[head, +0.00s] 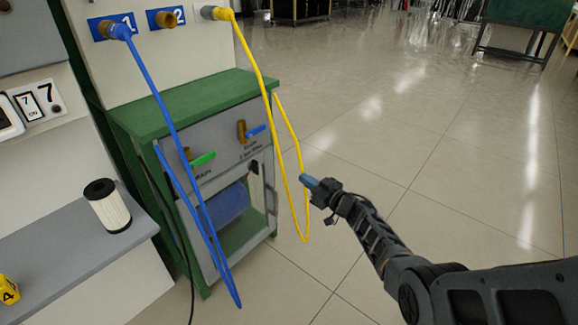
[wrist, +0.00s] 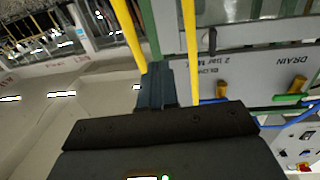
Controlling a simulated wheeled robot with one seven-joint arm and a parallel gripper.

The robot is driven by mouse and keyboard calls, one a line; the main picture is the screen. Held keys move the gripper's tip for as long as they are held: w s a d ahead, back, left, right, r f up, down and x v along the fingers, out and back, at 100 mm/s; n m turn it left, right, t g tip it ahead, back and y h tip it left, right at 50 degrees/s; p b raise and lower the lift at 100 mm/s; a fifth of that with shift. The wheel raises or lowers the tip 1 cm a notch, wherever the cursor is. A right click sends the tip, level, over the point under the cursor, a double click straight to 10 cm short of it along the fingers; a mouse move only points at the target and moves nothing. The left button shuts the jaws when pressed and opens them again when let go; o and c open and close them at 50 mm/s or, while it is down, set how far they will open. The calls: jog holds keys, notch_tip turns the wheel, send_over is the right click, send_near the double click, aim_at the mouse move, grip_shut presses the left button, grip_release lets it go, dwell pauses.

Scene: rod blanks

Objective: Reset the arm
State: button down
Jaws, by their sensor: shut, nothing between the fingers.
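My gripper (head: 308,181) is at the end of my arm, which reaches in from the lower right in the head view. Its blue-grey fingers are shut with nothing between them, and they also show in the wrist view (wrist: 156,84). In the head view the fingertips appear close to the hanging loop of a yellow hose (head: 287,115). In the wrist view two yellow strands (wrist: 190,50) pass behind or beside the fingers. I cannot tell whether they touch.
A green and grey cabinet (head: 180,104) with valve handles stands left of my gripper. A blue hose (head: 168,118) hangs in front of it. A grey bench (head: 60,250) holds a white and black cylinder (head: 108,207) and a yellow marker (head: 8,290).

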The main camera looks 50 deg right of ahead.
jog(key=shift+s, duration=0.1)
jog(key=s+a+f+h, duration=0.1)
jog(key=s+a+f, duration=0.1)
jog(key=s+a, duration=0.6)
jog(key=s+a+f, duration=0.2)
jog(key=s+a, duration=0.3)
jog(key=a, duration=0.7)
jog(key=s+a+r+g, duration=0.1)
jog(key=s+a+r, duration=0.2)
jog(key=s+a, duration=0.45)
jog(key=s+a+r, duration=0.4)
jog(key=s, duration=0.6)
jog(key=s+a+r+g+y, duration=0.2)
jog(key=s+a+r, duration=0.2)
jog(key=s+r, duration=1.1)
notch_tip(320, 180, up, 23)
jog(key=w+p, duration=0.1)
jog(key=p, duration=2.1)
jog(key=shift+n, duration=0.4)
